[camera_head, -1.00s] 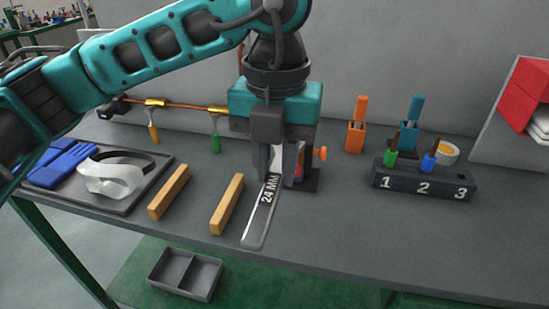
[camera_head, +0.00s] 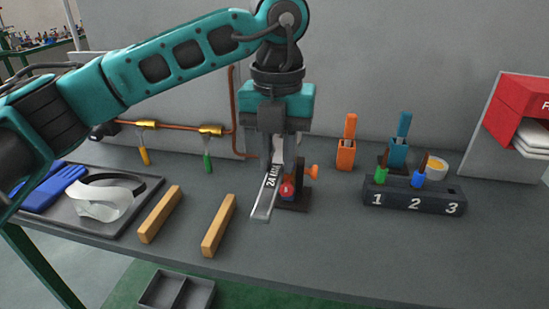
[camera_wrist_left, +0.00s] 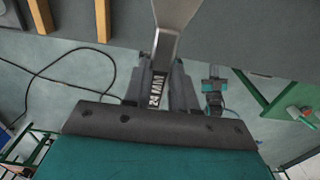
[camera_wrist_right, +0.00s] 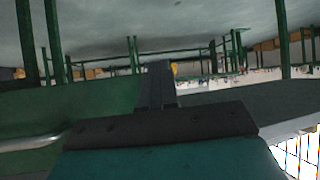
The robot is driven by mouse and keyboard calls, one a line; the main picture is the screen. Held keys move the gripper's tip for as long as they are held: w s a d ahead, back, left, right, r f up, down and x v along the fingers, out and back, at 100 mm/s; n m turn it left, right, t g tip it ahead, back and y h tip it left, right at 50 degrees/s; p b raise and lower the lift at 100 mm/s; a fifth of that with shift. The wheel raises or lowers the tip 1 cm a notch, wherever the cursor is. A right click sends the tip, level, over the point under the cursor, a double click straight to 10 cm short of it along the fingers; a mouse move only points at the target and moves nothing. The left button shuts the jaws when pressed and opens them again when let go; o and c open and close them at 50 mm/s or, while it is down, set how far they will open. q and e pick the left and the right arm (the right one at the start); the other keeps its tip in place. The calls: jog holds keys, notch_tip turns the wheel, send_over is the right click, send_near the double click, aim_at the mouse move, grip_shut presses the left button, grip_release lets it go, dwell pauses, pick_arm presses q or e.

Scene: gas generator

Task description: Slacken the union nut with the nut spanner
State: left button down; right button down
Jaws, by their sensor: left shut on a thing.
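A steel spanner marked "24 MM" (camera_head: 265,197) is in my left gripper (camera_head: 278,158). The gripper points down, its fingers shut on the spanner's shank, with one end sticking out toward the front of the bench. The spanner also shows between the fingers in the left wrist view (camera_wrist_left: 175,18). Just behind it is a dark-based fixture (camera_head: 294,203) with a red part and an orange knob (camera_head: 313,171). The gripper hides much of it, and I cannot make out the union nut. My right gripper (camera_wrist_right: 157,75) shows only in its wrist view; its fingers look together and empty.
A copper pipe with brass fittings (camera_head: 211,129) runs along the wall. Orange (camera_head: 346,155) and blue holders and a numbered block (camera_head: 414,200) stand right. The bench front is clear.

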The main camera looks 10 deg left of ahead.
aim_at(281, 153)
pick_arm(q)
jog(key=shift+w, duration=0.35)
dwell(0.3)
jog(key=shift+w+p, duration=0.5)
jog(key=shift+w, duration=0.85)
jog(key=shift+w, duration=0.1)
jog(key=shift+d, duration=0.15)
jog(key=w+d+n+p, duration=0.1)
jog(key=d+n, duration=0.5)
jog(key=n, duration=0.1)
jog(key=shift+w, duration=0.3)
dwell(1.2)
jog(key=shift+s, duration=0.1)
jog(key=shift+m, duration=0.4)
jog(key=shift+s+d+b, duration=0.2)
jog(key=shift+s+d, duration=0.25)
jog(key=shift+s, duration=0.3)
jog(key=shift+s+d+b, duration=0.15)
jog(key=shift+s+d, duration=0.35)
jog(key=shift+s, duration=0.2)
jog(key=shift+s+d+b, duration=0.2)
jog(key=shift+s+d, duration=0.25)
jog(key=shift+s, duration=0.3)
